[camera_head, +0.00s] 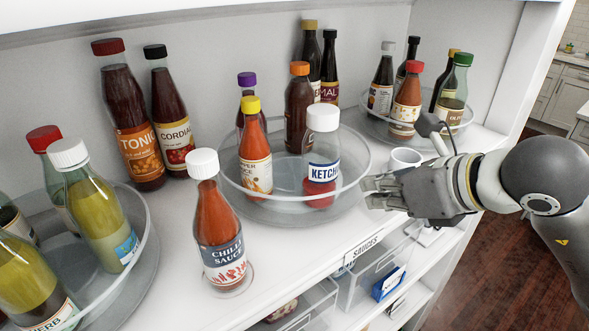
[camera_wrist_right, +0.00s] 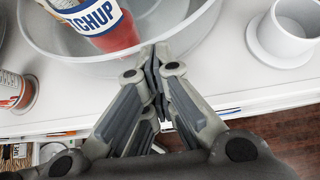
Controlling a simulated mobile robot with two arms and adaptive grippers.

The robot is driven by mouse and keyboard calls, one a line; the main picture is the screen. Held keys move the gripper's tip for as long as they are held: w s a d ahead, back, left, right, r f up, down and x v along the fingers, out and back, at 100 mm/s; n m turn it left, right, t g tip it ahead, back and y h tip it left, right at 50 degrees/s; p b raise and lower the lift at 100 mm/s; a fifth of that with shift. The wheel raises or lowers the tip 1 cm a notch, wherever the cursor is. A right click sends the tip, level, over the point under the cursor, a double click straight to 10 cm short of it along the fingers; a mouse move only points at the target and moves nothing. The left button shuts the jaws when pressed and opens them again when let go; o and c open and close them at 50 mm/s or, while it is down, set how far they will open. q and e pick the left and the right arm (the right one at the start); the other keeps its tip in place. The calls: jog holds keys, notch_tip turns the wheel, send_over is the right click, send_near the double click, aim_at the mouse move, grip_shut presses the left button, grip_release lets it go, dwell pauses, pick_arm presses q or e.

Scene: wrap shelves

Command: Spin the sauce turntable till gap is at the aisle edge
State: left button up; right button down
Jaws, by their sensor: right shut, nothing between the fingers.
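The sauce turntable (camera_head: 268,206) is a clear round tray in the middle of the shelf. On it stand a yellow-capped sauce (camera_head: 256,160) at front left, a purple-capped bottle (camera_head: 247,85) behind it, an orange-capped bottle (camera_head: 298,112) at the back and a white-capped ketchup (camera_head: 321,165) at front right. A bare stretch of floor shows between the yellow-capped sauce and the ketchup. My right gripper (camera_head: 370,191) is shut and empty at the tray's right front rim, close to the ketchup. In the wrist view its fingertips (camera_wrist_right: 156,52) overlap the rim; contact is unclear. My left gripper is out of view.
A chilli sauce bottle (camera_head: 220,235) stands on the shelf left of the turntable, near the front edge. A white cup (camera_head: 405,158) stands just behind my right gripper. Other turntables with bottles stand at left (camera_head: 150,245) and back right (camera_head: 463,120). Clear bins sit below.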

aim_at(328, 209)
jog(key=shift+s+a, duration=0.7)
jog(key=shift+s, duration=0.1)
jog(key=shift+s+a, duration=0.65)
jog(key=shift+a, duration=0.3)
jog(key=shift+s+a+r, duration=0.1)
jog(key=shift+s+a, duration=0.2)
jog(key=shift+a, duration=0.2)
jog(key=shift+s+a, duration=0.3)
jog(key=shift+a, duration=0.2)
